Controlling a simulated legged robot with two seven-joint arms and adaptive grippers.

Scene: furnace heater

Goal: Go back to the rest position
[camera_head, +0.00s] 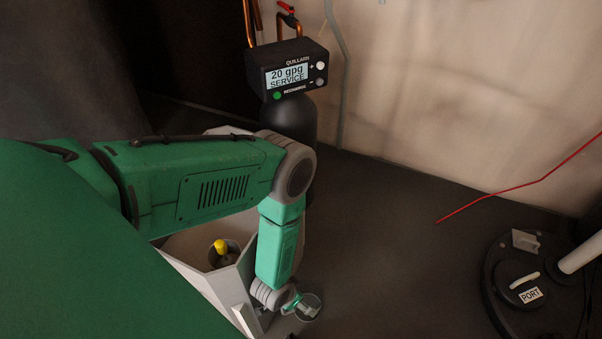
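My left arm comes in from the left and bends down beside a light grey open bin (205,279). My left gripper (303,306) is low, just right of the bin's lower right side. A small round grey-green piece shows at the fingers. I cannot tell if it is held or is part of the gripper. The fingers are too small to read as open or shut. My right gripper is not in view. Inside the bin a yellow knob (220,246) shows on a dark round part. My arm hides the bin's far side.
A black control box (287,68) reading "20 gpg SERVICE" sits on a dark tank (297,118) behind my arm, with copper pipes above. A red line (490,196) runs by the wall. The middle floor is clear.

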